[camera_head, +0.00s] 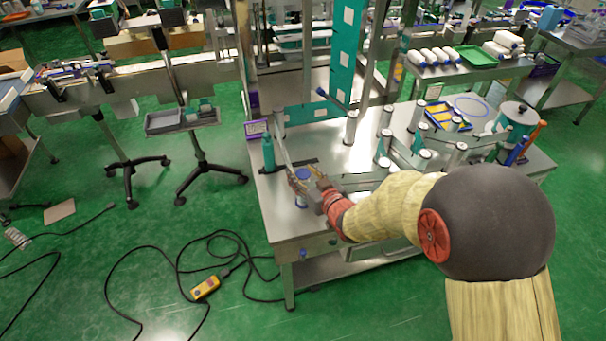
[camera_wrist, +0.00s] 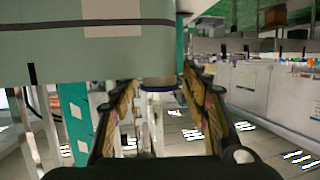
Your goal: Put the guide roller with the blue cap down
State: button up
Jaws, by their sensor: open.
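The guide roller with the blue cap (camera_head: 302,174) is upright at the front left of the steel machine table (camera_head: 284,222). Its lower body shows below my gripper, and its base appears to be on the table top. My gripper (camera_head: 310,182) is open around the roller, with a finger on either side. In the wrist view, which is upside down, the roller's blue band (camera_wrist: 160,87) shows between the spread fingers of my gripper (camera_wrist: 160,100). Contact with the fingers cannot be made out.
A teal bottle (camera_head: 268,154) stands just behind and left of the roller. Several silver rollers (camera_head: 351,127) stand farther right on the table. A teal upright panel (camera_head: 345,50) rises behind. A yellow pendant (camera_head: 205,288) and cables lie on the green floor at left.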

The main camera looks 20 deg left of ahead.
jog(key=p+v, duration=0.2)
jog(key=v, duration=1)
jog(key=shift+p, duration=0.3)
jog(key=w+d+r+m+h, duration=0.2)
jog(key=w+d+r+h, duration=0.15)
jog(key=d+r, duration=0.45)
jog(key=s+d+r+m+h, duration=0.2)
jog(key=s+d+h, duration=0.1)
jog(key=d, duration=0.4)
jog(key=s+d+r+m+h, duration=0.1)
jog(key=s+d+r+h, duration=0.15)
jog(key=d, duration=0.45)
jog(key=s+d+r+m+g, duration=0.1)
jog(key=s+d+g, duration=0.1)
jog(key=s, duration=0.8)
jog(key=s+d+r+m+g+h, duration=0.1)
jog(key=s+d, duration=0.4)
jog(key=s, duration=0.5)
jog(key=shift+r+m+g, duration=0.65)
jog(key=shift+m+g, duration=0.15)
jog(key=shift+g, duration=0.2)
jog(key=shift+c, duration=0.2)
